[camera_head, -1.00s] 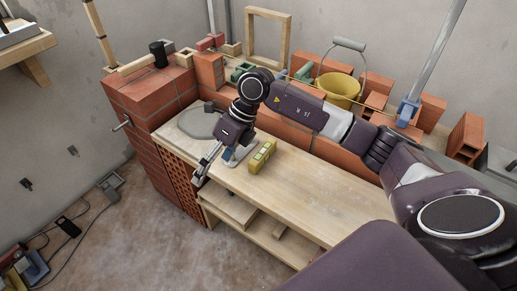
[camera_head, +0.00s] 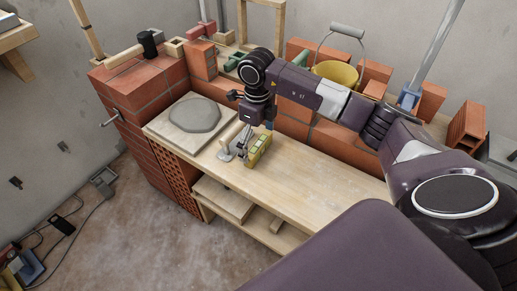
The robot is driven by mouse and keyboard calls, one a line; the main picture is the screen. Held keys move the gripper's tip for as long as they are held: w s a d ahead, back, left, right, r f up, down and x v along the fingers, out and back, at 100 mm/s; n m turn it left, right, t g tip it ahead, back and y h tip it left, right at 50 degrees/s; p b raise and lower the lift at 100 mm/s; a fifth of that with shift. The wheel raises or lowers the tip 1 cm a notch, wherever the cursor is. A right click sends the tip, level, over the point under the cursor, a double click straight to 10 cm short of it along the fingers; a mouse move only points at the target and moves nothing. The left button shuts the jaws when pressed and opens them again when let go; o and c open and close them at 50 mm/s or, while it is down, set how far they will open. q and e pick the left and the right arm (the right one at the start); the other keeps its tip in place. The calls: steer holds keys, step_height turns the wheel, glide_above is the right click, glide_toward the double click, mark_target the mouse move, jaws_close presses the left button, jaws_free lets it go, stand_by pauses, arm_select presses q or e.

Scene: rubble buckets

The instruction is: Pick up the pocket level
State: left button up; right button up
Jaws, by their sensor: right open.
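The pocket level (camera_head: 259,150) is a small yellow block on the wooden bench top, near the middle of the view. My right gripper (camera_head: 252,143) hangs down from the right arm over the level. It is open, with its fingers close around or beside the level's left and far sides. I cannot tell whether they touch it, as the gripper hides part of that area. My left gripper is not in view.
A trowel-like tool (camera_head: 234,142) with a pale handle lies just left of the level. A grey round slab (camera_head: 195,116) sits on a board further left. Bricks (camera_head: 296,112) and a yellow bucket (camera_head: 337,73) stand behind. The bench top (camera_head: 320,188) to the right is clear.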

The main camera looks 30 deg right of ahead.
steer(key=shift+f, duration=0.3)
steer(key=c, duration=0.9)
